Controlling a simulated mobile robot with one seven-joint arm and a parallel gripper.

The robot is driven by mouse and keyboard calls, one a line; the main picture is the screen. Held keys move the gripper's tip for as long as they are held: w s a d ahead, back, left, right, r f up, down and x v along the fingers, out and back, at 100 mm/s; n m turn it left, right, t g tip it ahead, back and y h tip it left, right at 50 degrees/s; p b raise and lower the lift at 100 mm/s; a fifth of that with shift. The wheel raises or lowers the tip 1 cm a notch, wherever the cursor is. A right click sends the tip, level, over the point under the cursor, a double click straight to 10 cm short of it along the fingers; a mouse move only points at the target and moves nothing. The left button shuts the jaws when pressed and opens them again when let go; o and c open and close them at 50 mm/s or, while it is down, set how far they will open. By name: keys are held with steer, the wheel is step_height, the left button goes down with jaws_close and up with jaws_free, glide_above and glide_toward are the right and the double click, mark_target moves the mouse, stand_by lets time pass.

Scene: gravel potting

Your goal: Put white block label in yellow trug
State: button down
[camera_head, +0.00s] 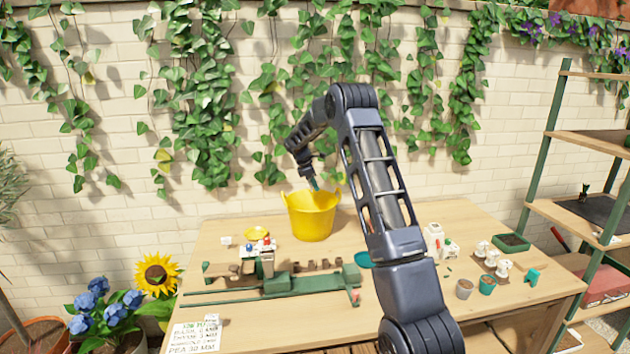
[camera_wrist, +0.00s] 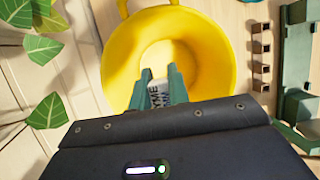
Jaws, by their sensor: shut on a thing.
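The yellow trug (camera_head: 312,220) is a round bucket with two upright handles, standing on the back middle of the table. In the wrist view the trug (camera_wrist: 215,50) opens right below my gripper, and its inside looks empty as far as I can see. My gripper (camera_wrist: 160,82) is shut on the white block label (camera_wrist: 159,95), which has dark lettering and sits between the green fingers. In the head view my gripper (camera_head: 314,184) hangs over the trug's opening, and the label is too small to make out there.
A green rail fixture (camera_head: 290,284) lies in front of the trug. Cups, white bottles and a green tray (camera_head: 511,243) stand at the right. An ivy-covered brick wall rises behind.

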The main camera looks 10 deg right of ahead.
steer(key=shift+f, duration=2.85)
steer(key=c, duration=1.3)
jaws_free()
steer(key=shift+o, duration=0.2)
steer(key=shift+r, duration=3.5)
